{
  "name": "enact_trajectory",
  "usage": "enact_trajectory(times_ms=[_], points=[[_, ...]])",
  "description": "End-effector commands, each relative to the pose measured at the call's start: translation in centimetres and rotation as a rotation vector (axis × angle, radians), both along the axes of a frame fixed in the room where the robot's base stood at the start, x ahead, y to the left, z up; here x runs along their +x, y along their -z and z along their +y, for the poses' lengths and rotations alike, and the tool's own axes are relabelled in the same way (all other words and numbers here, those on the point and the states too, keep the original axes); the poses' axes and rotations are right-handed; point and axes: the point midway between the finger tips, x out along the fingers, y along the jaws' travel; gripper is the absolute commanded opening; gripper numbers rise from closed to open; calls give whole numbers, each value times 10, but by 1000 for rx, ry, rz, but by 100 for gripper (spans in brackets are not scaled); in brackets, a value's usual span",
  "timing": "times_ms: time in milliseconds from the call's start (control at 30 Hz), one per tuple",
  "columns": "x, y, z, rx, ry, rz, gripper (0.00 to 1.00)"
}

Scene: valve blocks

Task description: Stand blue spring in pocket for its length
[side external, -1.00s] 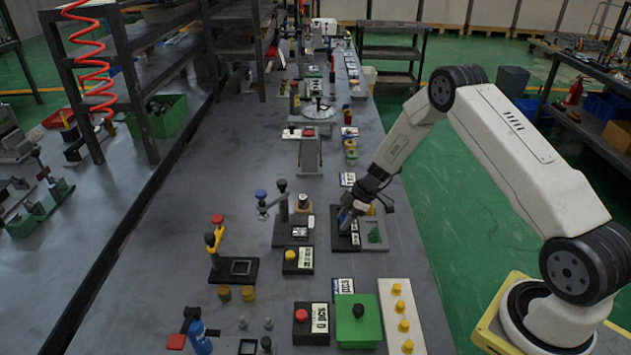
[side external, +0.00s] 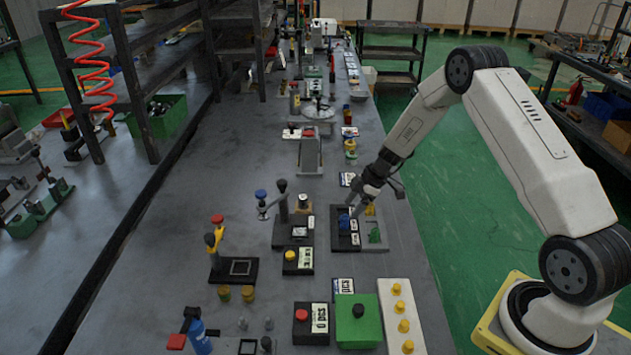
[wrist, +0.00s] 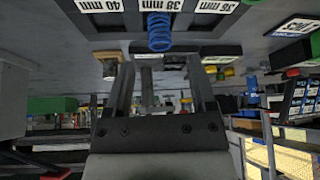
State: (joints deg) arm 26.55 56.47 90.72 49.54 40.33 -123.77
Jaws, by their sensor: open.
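The blue spring (side external: 344,221) stands upright at the dark pocket block (side external: 345,240). In the wrist view, the blue spring (wrist: 159,32) stands in line with the middle of three white length labels. The left label reads 40 mm; the middle one (wrist: 160,5) looks like 38 mm, and the right one is also in the thirties. My gripper (side external: 357,212) is just right of the spring in the side view. In the wrist view my gripper (wrist: 160,75) is open and empty, its fingers apart from the spring. The spring's bottom and seating depth are hard to see.
A grey frame with a green piece (side external: 374,234) adjoins the block on the right. A black fixture with a blue-knobbed lever (side external: 262,196) stands to the left. A green box (side external: 358,322) and a yellow-pegged white strip (side external: 402,320) lie nearer.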

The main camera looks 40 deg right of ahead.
Motion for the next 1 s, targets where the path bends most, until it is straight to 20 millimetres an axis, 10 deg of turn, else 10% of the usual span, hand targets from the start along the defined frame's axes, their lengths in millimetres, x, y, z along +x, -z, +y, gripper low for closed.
enact_trajectory(times_ms=[400,1000], points=[[-16,-52,-25,-1,0,-2,72],[-20,-61,-29,0,0,0,72]])
